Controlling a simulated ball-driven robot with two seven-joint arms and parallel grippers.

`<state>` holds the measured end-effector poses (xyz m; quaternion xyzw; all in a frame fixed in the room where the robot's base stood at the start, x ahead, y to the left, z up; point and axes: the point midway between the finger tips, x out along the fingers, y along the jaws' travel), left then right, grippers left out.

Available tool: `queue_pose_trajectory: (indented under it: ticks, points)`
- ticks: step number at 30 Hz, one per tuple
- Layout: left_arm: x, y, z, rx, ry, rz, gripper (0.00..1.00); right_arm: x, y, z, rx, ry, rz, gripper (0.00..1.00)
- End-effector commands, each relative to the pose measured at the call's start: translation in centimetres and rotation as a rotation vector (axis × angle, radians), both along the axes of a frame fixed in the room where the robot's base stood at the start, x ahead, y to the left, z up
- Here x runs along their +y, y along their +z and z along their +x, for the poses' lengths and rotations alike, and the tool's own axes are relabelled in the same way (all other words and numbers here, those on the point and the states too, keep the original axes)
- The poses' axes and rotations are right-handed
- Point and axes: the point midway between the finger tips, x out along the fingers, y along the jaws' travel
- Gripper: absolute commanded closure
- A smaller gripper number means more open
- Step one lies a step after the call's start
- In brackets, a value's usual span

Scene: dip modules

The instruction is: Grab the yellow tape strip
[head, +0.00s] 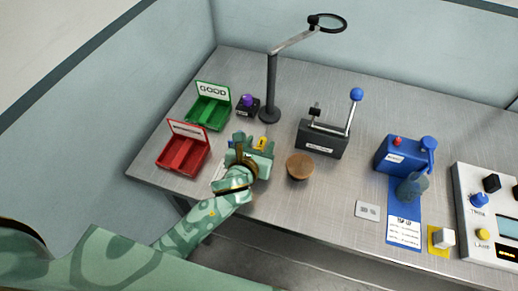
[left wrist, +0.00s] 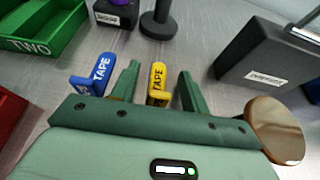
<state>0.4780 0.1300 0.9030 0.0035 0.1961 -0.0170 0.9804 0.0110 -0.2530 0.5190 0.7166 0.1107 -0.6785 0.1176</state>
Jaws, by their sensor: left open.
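The yellow tape strip (left wrist: 156,80), marked "TAPE", lies on the metal table, seen between the two fingers in the left wrist view. In the head view a small bit of the yellow strip (head: 261,143) shows just beyond my left gripper (head: 256,146). My left gripper, also in the left wrist view (left wrist: 157,88), is open with its green fingers on either side of the strip. I cannot tell whether they touch it. The near end of the strip is hidden by the gripper. My right gripper is not in view.
A blue tape piece (left wrist: 97,75) lies just left of the left finger. A round wooden knob (head: 300,166) is close on the right. Green (head: 208,112) and red (head: 183,155) bins stand to the left. A black lever device (head: 322,138) and lamp stand (head: 270,90) are beyond.

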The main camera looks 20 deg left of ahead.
Motion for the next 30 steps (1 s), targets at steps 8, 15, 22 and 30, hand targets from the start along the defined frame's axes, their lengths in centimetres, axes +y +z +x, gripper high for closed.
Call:
queue_pose_trajectory:
  ticks: [8, 15, 22, 30]
  points:
    - [0.0, 0.1, 0.0, 0.000, 0.000, 0.000, 0.82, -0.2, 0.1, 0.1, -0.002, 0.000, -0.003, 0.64]
    - [0.0, 0.1, 0.0, 0.000, 0.000, 0.000, 1.00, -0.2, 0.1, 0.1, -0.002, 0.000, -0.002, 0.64]
    - [0.0, 0.7, 0.0, -0.001, -0.001, 0.000, 1.00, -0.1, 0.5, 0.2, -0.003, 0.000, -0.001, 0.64]
    - [-1.0, 5.1, -0.9, -0.004, -0.002, -0.003, 1.00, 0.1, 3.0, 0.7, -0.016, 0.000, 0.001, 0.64]
